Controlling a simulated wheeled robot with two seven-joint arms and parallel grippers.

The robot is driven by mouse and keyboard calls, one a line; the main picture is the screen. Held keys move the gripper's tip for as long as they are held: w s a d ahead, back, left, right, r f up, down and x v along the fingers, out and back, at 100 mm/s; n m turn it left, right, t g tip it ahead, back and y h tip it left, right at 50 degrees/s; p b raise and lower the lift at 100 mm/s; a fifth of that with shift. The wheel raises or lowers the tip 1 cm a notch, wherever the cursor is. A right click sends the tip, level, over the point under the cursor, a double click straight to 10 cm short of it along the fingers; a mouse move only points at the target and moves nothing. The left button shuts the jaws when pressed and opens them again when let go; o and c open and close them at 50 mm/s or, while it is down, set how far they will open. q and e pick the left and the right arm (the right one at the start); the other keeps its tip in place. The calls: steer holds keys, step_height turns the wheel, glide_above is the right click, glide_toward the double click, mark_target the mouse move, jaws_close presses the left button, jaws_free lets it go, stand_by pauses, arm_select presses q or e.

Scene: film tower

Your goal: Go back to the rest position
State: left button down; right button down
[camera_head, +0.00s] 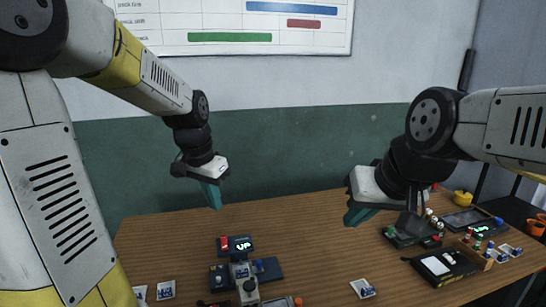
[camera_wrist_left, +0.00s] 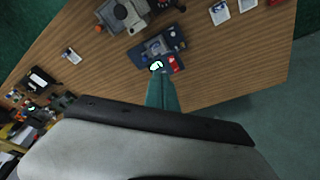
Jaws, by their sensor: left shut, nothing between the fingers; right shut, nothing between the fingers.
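My left gripper (camera_head: 212,193) hangs above the back left part of the wooden table, its teal fingers together and empty. Its shut fingers also show in the left wrist view (camera_wrist_left: 162,95), pointing toward the table well below them. My right gripper (camera_head: 356,214) hangs over the back right part of the table, its teal fingers shut with nothing held. Both grippers are apart from each other and from the things on the table (camera_head: 300,228).
A dark blue device (camera_head: 268,270) with a lit display and red piece stands at front middle. Small cards (camera_head: 363,288) lie at the front. The back middle of the table is clear.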

arm_select(q)
steer(key=s+r+n+t, duration=0.1)
steer(key=s+r+n, duration=0.1)
steer(key=s, duration=0.6)
steer(key=s+d+r+n+t+h, duration=0.1)
steer(key=s+r+n+t, duration=0.1)
steer(key=s+r, duration=0.2)
steer(key=s, duration=0.3)
steer(key=shift+s+d+r+n+t, duration=0.2)
steer(key=shift+s+d+n+t, duration=0.1)
steer(key=shift+s+n, duration=0.1)
